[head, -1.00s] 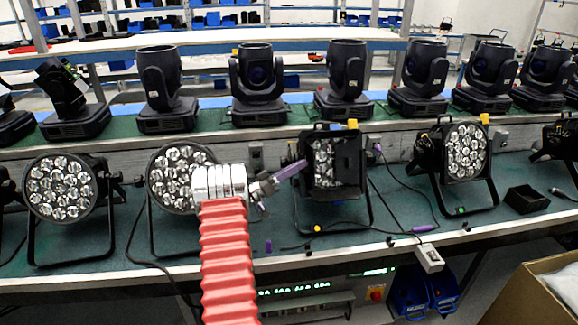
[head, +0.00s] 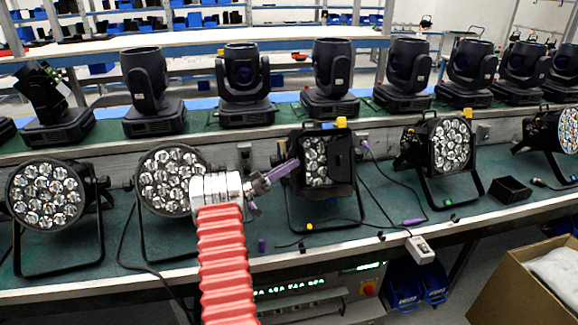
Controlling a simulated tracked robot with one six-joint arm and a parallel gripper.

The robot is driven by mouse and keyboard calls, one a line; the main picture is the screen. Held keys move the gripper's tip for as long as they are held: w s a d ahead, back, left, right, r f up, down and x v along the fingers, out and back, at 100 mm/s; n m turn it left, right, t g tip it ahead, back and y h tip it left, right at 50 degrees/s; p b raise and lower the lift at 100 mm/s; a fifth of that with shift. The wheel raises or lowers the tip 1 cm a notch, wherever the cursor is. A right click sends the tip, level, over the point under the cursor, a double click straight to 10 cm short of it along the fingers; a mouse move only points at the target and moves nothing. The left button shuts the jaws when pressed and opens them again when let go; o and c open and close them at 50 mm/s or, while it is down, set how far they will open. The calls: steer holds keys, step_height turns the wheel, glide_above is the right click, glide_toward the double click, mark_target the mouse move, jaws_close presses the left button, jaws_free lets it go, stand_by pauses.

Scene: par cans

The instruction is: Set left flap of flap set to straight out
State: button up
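The flap set (head: 341,160) is fixed on the front of the middle par can (head: 316,172), which stands on its bracket on the green bench. A dark flap stands at the right side of the lens face and covers part of it. The left flap shows only as a thin dark edge at the left of the lenses, partly behind my gripper, so its angle is hard to tell. My gripper (head: 277,178), with purple finger parts, is at the left edge of this par can. Its finger overlaps that edge in the picture; contact cannot be told. Nothing is seen held.
Other par cans stand to the left (head: 47,193) and right (head: 452,145). A row of moving-head lights (head: 246,78) stands on the shelf behind. Cables and a white socket box (head: 420,250) lie near the front edge. An open cardboard box (head: 515,290) is at lower right.

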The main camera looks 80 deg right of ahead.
steer(key=shift+o, duration=0.3)
steer(key=v, duration=1.2)
steer(key=shift+d, duration=0.1)
stand_by(0.5)
